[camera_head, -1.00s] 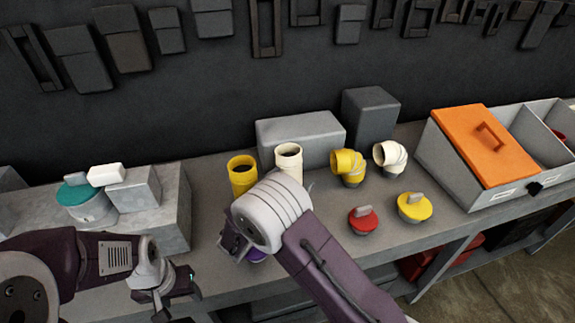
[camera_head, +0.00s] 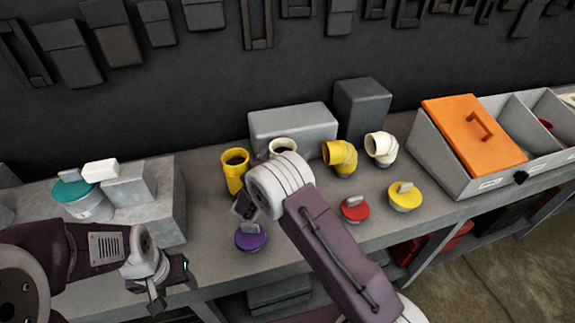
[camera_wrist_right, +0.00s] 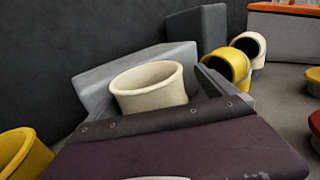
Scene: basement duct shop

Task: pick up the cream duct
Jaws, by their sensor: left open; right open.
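The cream duct (camera_head: 283,146) is a short upright tube on the bench, partly hidden behind my right arm in the head view. In the right wrist view the cream duct (camera_wrist_right: 150,88) shows its open round mouth just beyond the gripper, with a grey finger to either side. My right gripper (camera_head: 245,206) is open and empty, low in front of the duct; its fingertips are partly hidden. Whether it touches the duct I cannot tell. My left gripper (camera_head: 170,281) is open and empty at the bench's front edge, well to the left.
A yellow duct (camera_head: 234,172) stands just left of the cream one. Yellow (camera_head: 341,156) and cream (camera_head: 381,148) elbows stand to the right. Purple (camera_head: 250,237), red (camera_head: 355,209) and yellow (camera_head: 404,196) caps lie in front. A grey block (camera_head: 293,128) is behind.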

